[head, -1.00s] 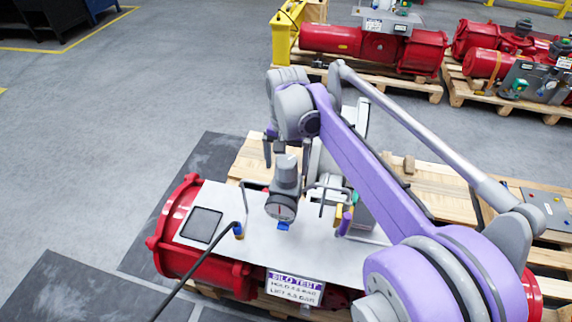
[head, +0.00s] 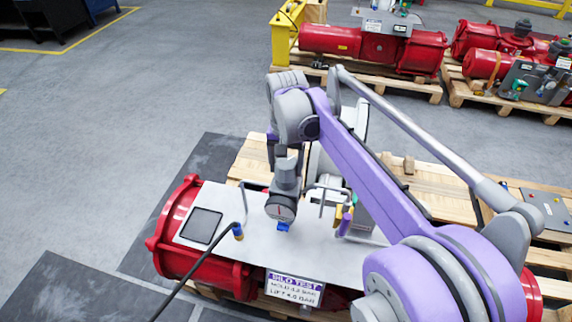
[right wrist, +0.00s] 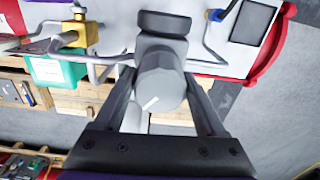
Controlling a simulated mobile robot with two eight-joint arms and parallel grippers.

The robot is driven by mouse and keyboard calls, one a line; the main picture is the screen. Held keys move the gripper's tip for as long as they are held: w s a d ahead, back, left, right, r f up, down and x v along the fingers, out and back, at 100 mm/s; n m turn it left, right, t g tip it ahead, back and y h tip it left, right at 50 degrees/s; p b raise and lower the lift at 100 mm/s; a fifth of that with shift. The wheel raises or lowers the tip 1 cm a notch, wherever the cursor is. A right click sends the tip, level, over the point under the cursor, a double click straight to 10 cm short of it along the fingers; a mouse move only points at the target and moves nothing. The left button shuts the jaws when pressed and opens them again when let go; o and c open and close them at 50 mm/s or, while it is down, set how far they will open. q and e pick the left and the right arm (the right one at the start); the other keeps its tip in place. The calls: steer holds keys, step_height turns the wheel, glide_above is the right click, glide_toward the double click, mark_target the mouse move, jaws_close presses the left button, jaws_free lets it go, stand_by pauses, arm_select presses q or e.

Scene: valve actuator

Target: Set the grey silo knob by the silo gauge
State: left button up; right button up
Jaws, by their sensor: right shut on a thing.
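The grey silo knob (head: 287,168) sits on top of the regulator above the plate of the red actuator. In the right wrist view the knob (right wrist: 160,82) shows a white mark at its lower left. My right gripper (head: 286,158) is shut on the knob from above, with one finger on each side in the right wrist view (right wrist: 160,95). The round silo gauge (head: 281,208) is on the regulator's front below the knob; its dial is too small to read. In the right wrist view only the gauge's dark rim (right wrist: 165,22) shows. My left gripper is out of view.
A silo test sign (head: 295,288) hangs on the front edge of the plate (head: 270,245); its smaller lines are blurred. Bent grey pipes (head: 325,190) and a yellow fitting (right wrist: 75,35) stand beside the regulator. Other red actuators (head: 375,45) lie on pallets behind.

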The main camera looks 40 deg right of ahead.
mark_target(286, 161)
steer(key=shift+n, duration=1.2)
steer(key=o, duration=1.3)
steer(key=shift+r, duration=0.15)
step_height(286, 161, up, 11)
steer(key=shift+f+p, duration=0.2)
steer(key=shift+p, duration=0.1)
